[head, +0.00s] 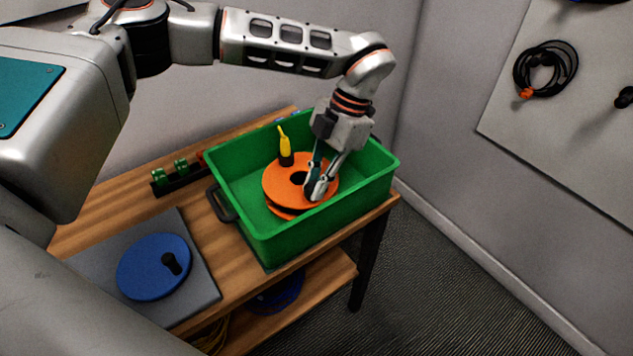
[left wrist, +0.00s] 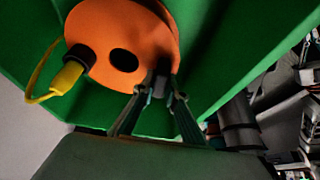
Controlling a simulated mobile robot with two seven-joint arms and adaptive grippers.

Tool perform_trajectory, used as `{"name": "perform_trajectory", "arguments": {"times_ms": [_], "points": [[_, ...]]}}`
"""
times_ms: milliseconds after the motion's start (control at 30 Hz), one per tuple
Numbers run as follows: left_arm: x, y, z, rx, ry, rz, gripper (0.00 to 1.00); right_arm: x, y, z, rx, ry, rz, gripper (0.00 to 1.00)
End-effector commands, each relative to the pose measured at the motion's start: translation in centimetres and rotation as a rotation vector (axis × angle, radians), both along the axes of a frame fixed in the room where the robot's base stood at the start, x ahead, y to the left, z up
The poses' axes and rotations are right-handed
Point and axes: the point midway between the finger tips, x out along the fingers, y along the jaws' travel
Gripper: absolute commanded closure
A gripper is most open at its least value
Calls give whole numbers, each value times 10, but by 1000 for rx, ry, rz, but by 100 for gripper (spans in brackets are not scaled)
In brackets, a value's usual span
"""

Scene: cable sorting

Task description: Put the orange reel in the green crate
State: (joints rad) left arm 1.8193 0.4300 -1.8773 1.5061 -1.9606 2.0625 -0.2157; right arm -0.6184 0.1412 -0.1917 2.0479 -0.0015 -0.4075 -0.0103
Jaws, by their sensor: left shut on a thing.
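The orange reel (head: 283,187) is inside the green crate (head: 277,244), low down between its walls. My left gripper (head: 317,189) reaches down into the crate from above and is shut on the reel at its right side. In the left wrist view the reel (left wrist: 105,30) shows its dark centre hole, with the fingertips (left wrist: 160,90) at its edge. I cannot tell whether the reel rests fully on the crate floor. A yellow and black plug (head: 285,147) stands beside the reel's far edge; the left wrist view shows it overlapping the reel's rim. My right gripper is not in view.
The crate stands at the right end of a wooden bench (head: 230,262). A blue reel (head: 150,268) lies on a grey mat (head: 203,290) at the left. A dark rack with green pieces (head: 180,167) stands behind. A black cable coil (head: 546,69) hangs on the wall board.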

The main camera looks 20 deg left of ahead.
Motion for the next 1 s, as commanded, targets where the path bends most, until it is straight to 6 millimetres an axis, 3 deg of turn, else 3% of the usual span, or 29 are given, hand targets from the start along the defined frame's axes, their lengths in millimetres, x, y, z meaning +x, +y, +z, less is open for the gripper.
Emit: {"name": "perform_trajectory", "arguments": {"times_ms": [233,267,300,700,867,1000], "points": [[0,0,-1,1,-2,1,100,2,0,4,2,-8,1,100],[0,0,-1,0,-1,0,80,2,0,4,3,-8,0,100],[0,0,-1,0,-1,0,71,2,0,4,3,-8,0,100],[1,0,2,0,-2,0,71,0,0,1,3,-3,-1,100],[8,-4,21,1,-7,0,71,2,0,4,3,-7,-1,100],[17,-10,48,1,-9,0,71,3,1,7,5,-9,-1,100]]}}
